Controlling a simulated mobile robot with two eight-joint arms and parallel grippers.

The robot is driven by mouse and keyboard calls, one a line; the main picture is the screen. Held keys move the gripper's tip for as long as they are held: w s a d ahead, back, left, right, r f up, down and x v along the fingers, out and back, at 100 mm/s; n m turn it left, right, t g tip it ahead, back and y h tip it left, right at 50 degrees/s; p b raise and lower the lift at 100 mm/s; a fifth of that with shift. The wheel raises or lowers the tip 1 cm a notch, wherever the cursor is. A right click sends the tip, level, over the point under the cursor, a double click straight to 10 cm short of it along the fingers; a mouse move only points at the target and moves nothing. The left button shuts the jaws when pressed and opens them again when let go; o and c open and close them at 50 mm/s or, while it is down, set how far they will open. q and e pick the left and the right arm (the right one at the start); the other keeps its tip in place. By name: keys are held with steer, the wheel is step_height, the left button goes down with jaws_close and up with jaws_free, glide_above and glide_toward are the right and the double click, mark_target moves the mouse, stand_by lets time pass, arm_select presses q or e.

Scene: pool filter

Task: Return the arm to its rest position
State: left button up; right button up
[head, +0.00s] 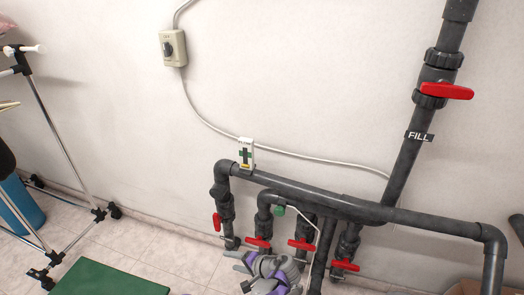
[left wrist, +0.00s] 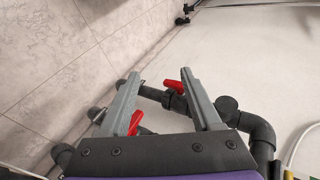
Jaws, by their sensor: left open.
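My left gripper (head: 238,262) shows at the bottom middle of the head view, grey with purple parts, in front of the lower pipes. In the left wrist view its two grey fingers (left wrist: 161,76) stand apart with nothing held between them. A red valve handle (left wrist: 186,87) shows past the right finger, and another red handle (left wrist: 135,123) shows beside the left finger. I cannot tell from these views how far the fingers are from the pipes. Most of my left arm is out of view. My right gripper is not in view.
Dark pipes (head: 330,206) with several red-handled valves run along the wall. The FILL valve (head: 446,91) is at upper right. A metal rack (head: 47,115) stands at left, near a green box or mat (head: 110,280). Tiled floor (head: 150,245) between them is clear.

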arm_select(q)
steer(key=s+a+r+n+g+h, duration=0.1)
steer(key=s+a+r+h, duration=0.1)
steer(key=s+a+r, duration=0.4)
steer(key=s+a+r+n+g+h, duration=0.1)
steer(key=s+a+r+n+h, duration=0.15)
steer(key=s, duration=0.55)
steer(key=s+r+n+h, duration=0.25)
steer(key=s+h, duration=0.25)
steer(key=s, duration=1.2)
step_height(320, 180, up, 28)
steer(key=t+p, duration=0.1)
steer(key=p, duration=2.4)
steer(key=shift+w+n+p, duration=0.3)
steer(key=shift+p, duration=0.1)
arm_select(e)
step_height(320, 180, up, 29)
steer(key=t, duration=0.1)
steer(key=shift+w+f, duration=0.15)
steer(key=shift+w, duration=0.15)
arm_select(q)
steer(key=shift+s+f, duration=0.1)
arm_select(e)
steer(key=shift+s, duration=0.1)
